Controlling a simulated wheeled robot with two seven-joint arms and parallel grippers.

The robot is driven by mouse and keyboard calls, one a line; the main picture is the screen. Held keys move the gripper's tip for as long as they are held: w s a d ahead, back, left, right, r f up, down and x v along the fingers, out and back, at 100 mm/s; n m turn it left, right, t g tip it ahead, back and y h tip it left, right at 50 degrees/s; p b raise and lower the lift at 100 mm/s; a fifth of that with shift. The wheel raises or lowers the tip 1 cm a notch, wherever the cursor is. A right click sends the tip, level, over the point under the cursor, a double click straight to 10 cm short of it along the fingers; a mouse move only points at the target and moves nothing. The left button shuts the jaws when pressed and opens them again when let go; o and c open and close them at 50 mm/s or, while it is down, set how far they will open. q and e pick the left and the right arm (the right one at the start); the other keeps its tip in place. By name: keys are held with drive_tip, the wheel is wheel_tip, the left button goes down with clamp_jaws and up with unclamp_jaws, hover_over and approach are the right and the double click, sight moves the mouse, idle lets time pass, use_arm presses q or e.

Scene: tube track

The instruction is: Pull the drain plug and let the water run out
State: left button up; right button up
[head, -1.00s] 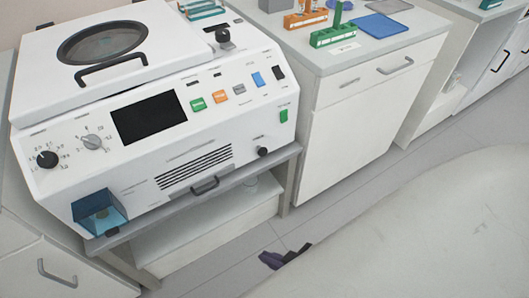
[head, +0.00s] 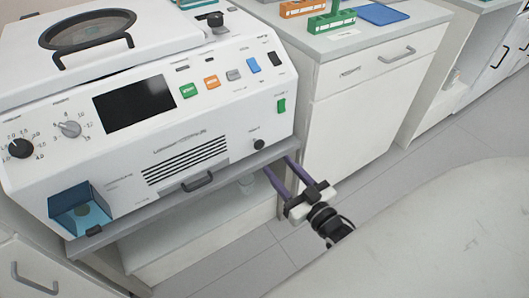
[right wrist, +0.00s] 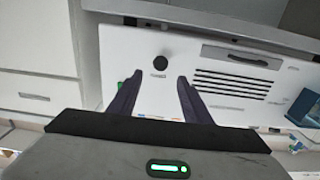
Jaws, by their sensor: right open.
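The black round drain plug (head: 259,144) sits at the lower right of the white machine's front panel (head: 225,125). It also shows in the right wrist view (right wrist: 161,63), in the gap ahead of my fingers. My right gripper (head: 280,170) is open and empty, its two purple fingers pointing at the machine, below and right of the plug in the head view. In the right wrist view the fingertips (right wrist: 160,76) lie on either side of the plug's line, and I cannot see contact. My left gripper is not in view.
A grey shelf edge (head: 165,212) runs under the machine, close to my right fingers. A drawer handle (head: 197,182) and a blue clear box (head: 82,208) are on the machine's front. A white cabinet (head: 365,110) stands to the right.

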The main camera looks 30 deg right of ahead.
sight(260, 145)
drive_tip(key=w+b, duration=0.1)
drive_tip(key=w, duration=0.7)
drive_tip(key=shift+w, duration=0.25)
